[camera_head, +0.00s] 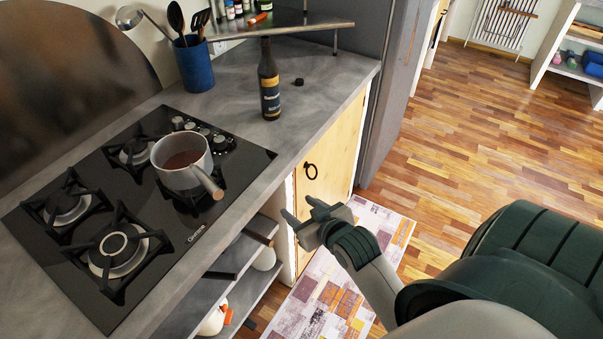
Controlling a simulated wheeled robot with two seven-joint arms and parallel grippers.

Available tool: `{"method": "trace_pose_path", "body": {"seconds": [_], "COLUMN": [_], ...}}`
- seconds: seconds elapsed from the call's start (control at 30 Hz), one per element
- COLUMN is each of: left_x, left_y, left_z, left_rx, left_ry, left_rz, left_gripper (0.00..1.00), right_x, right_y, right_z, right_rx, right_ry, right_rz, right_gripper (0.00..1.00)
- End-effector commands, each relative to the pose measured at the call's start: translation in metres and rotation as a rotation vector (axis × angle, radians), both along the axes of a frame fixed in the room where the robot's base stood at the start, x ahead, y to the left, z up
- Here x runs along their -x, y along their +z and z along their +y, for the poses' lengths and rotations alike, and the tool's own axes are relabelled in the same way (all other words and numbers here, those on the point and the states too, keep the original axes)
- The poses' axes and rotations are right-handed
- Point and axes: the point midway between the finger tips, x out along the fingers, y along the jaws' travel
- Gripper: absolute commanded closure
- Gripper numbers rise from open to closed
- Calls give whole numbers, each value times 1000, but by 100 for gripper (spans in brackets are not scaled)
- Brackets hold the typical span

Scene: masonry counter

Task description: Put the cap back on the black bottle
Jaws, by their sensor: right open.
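The black bottle (269,84) stands upright on the grey counter, below the raised shelf, with a dark label with yellow bands. A small black cap (299,82) lies on the counter just right of the bottle, apart from it. My right gripper (296,207) is open and empty. It is in front of the counter's edge, nearer to me than the bottle and cap and well apart from both. My left gripper is not in view.
A gas hob (226,215) with a pot (178,181) of brown liquid fills the left counter. A blue utensil holder (195,66) stands behind. A raised shelf (315,25) overhangs behind the bottle. The counter around the cap is clear.

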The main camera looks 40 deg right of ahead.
Motion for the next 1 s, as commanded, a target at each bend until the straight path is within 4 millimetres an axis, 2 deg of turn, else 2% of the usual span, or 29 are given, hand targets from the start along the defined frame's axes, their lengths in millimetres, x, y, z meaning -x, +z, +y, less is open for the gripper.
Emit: {"method": "trace_pose_path", "body": {"seconds": [0.2, 0.67, 0.8, 1.0], "left_x": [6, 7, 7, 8], "left_y": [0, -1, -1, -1], "left_z": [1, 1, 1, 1], "left_rx": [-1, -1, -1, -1], "left_ry": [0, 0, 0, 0], "left_rz": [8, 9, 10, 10], "left_gripper": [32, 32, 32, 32], "right_x": [50, 170, 209, 216], "right_y": [-38, -95, -122, -163], "right_z": [29, 76, 89, 94], "right_rx": [1, 9, 15, 18], "right_ry": [48, 141, 173, 184], "right_rz": [195, 588, 722, 777], "right_gripper": [50, 50, 50, 50]}}
